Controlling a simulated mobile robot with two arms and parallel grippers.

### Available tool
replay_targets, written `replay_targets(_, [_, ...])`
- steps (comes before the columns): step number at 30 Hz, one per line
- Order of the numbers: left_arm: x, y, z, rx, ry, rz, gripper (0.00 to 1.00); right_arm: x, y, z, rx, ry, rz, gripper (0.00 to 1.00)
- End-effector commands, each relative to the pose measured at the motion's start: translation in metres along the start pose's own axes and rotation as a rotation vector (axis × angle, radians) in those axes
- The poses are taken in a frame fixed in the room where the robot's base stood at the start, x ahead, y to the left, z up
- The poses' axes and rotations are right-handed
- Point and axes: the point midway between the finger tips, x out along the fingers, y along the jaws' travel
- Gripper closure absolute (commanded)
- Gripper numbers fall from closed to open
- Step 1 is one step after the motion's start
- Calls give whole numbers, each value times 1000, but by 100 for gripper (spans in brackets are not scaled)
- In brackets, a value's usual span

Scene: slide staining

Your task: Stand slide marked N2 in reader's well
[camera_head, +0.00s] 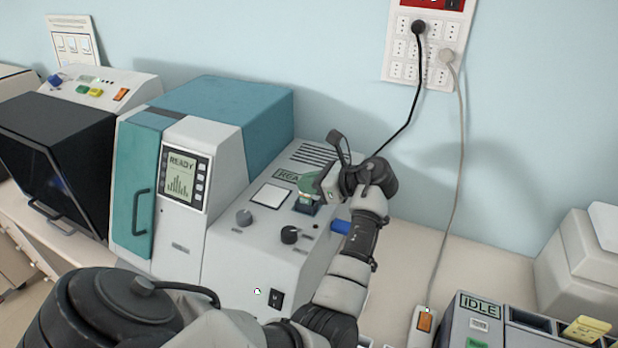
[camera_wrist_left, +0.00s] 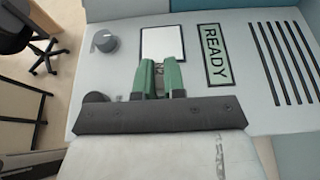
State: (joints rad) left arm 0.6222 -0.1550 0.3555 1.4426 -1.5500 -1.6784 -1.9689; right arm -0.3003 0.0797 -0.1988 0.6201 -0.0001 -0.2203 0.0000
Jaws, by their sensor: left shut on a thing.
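My left gripper (camera_head: 310,195) is over the top of the grey reader (camera_head: 232,262), with its green fingers pointing down at a small dark well (camera_head: 304,208). The left wrist view shows the green fingers (camera_wrist_left: 160,80) shut on a small slide (camera_wrist_left: 159,71), whose mark looks like N2. Most of the slide is hidden between the fingers, and I cannot tell how far its lower end is inside the well. The reader's label (camera_wrist_left: 214,54) reads READY. My right gripper is not in view.
Beside the well are a white panel (camera_head: 271,195) and two knobs (camera_head: 289,234). A teal machine (camera_head: 225,115) stands to the left. A black cable (camera_head: 407,118) hangs from the wall outlet behind my gripper. An IDLE device (camera_head: 480,310) with a yellow item (camera_head: 586,328) stands right.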

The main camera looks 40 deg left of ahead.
Motion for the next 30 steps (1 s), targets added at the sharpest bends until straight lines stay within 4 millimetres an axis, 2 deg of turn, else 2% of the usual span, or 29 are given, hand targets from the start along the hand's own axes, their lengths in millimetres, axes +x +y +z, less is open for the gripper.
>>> replay_targets(13, [2, 0, -3, 0, -1, 0, 100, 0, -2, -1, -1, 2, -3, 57])
replay_targets(14, [2, 0, -3, 0, -1, 0, 88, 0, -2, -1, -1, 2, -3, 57])
replay_targets(19, [2, 0, -3, 0, -1, 0, 62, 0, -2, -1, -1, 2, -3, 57])
replay_targets(20, [2, 0, -3, 0, -1, 0, 60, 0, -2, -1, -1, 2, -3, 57])
replay_targets(30, [-4, 0, -5, 0, 1, -1, 60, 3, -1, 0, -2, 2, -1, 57])
